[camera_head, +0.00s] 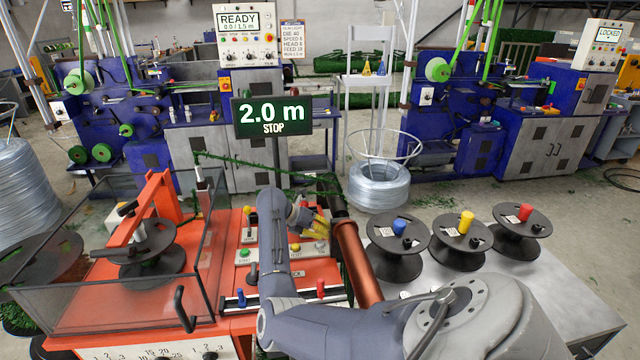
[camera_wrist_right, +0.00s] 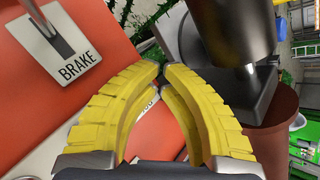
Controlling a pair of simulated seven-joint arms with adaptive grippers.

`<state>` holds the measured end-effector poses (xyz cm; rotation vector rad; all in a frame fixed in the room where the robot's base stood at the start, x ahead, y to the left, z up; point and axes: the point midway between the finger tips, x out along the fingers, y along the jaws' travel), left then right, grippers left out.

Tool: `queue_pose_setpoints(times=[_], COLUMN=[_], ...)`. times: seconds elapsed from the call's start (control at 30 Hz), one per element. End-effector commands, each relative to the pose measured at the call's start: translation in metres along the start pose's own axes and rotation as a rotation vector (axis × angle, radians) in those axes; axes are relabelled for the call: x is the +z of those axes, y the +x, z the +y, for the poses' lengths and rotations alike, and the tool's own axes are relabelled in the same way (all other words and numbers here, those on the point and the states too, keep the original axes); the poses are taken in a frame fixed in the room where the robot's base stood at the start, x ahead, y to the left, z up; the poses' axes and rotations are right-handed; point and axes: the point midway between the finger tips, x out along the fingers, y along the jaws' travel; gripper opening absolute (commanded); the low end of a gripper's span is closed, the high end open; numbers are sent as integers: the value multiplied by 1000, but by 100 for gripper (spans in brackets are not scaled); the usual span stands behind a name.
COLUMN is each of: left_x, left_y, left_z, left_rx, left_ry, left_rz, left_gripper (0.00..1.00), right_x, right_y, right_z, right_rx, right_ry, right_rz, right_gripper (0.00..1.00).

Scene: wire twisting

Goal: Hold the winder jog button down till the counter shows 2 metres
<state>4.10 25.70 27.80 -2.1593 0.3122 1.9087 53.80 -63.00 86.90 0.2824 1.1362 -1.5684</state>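The counter display (camera_head: 272,116) reads "2.0 m" with "STOP" below it. It stands on a post behind the orange winder (camera_head: 225,290). My right gripper (camera_head: 318,224) is over the right part of the winder's control panel. In the right wrist view its yellow fingers (camera_wrist_right: 162,72) curve together with their tips nearly meeting, and nothing shows held between them. A pale label is partly visible between the fingers, too covered to read. Small yellow buttons (camera_head: 295,247) sit on the panel near the gripper. I cannot tell which is the jog button or whether the fingers touch it. My left gripper is not in view.
A brake lever plate (camera_wrist_right: 79,65) is left of my fingers. Black spools (camera_head: 398,262) with coloured caps stand on the grey table. A clear guard (camera_head: 110,305) surrounds the spool at left.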

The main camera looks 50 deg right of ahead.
Motion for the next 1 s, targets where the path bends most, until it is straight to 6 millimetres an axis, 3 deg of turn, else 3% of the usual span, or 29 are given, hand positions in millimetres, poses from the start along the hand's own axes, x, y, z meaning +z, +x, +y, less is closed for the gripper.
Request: queue_pose_setpoints(times=[0.23,1.0], left_x=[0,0], left_y=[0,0], left_z=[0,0], left_rx=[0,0], left_ry=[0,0], left_rz=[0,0], left_gripper=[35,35], right_x=[2,25], right_y=[-2,-35], right_z=[-1,-25], right_rx=[0,0], right_ry=[1,0], right_rz=[0,0], right_gripper=[0,0])
